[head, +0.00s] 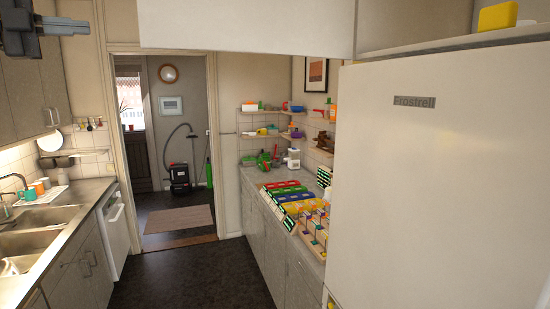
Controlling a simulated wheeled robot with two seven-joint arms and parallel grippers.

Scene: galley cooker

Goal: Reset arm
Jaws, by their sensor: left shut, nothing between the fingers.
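My left gripper (66,25) shows in the top left corner of the head view, raised high in front of the upper wall cupboards. It is dark grey, shut and empty, and touches nothing that I can see. Part of it and the rest of its arm are cut off by the picture's edge. My right gripper is not in view.
A sink (28,240) and counter run along the left, with mugs on a rack. A large white fridge (440,190) fills the right. The right counter holds several coloured boxes (285,190). The dark floor (185,272) is clear up to the doorway mat (178,219).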

